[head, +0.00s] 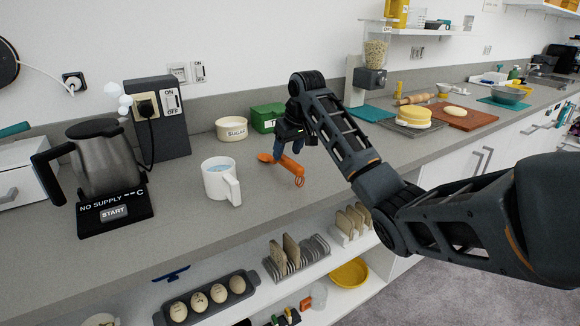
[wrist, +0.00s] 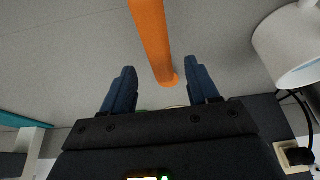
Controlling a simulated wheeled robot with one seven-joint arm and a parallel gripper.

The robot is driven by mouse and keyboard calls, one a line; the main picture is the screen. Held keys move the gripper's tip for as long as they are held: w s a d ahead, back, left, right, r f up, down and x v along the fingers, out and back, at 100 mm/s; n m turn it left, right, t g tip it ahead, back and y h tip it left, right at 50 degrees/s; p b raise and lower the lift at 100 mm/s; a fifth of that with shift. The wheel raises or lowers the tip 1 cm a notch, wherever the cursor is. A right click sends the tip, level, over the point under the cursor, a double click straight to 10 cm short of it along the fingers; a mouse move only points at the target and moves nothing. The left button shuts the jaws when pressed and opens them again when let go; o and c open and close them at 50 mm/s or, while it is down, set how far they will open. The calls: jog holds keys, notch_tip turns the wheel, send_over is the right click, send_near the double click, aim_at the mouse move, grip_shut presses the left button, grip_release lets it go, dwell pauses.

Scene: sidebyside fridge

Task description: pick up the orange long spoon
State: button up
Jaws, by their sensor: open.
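The orange long spoon (head: 291,167) is at the counter's front part, right of the white mug (head: 217,181). Its rounded end points left and a loop shows at its right end. My gripper (head: 288,153) is low over it, pointing down, and covers part of it. In the wrist view the orange spoon (wrist: 152,38) runs from the top edge down between the two dark blue fingers of my gripper (wrist: 160,65). The fingers are apart, with a gap on each side of the spoon. Whether they reach down around it is unclear.
The white mug is close to the spoon's left; it also shows in the wrist view (wrist: 287,42). A sugar pot (head: 232,130) and a green tin (head: 267,118) stand behind. A kettle (head: 101,160) is at left.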

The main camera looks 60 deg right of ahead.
aim_at(285, 157)
jog(key=shift+p+x, duration=0.4)
jog(key=shift+x, duration=2.75)
jog(key=shift+c, duration=0.4)
jog(key=shift+r, duration=0.1)
grip_shut()
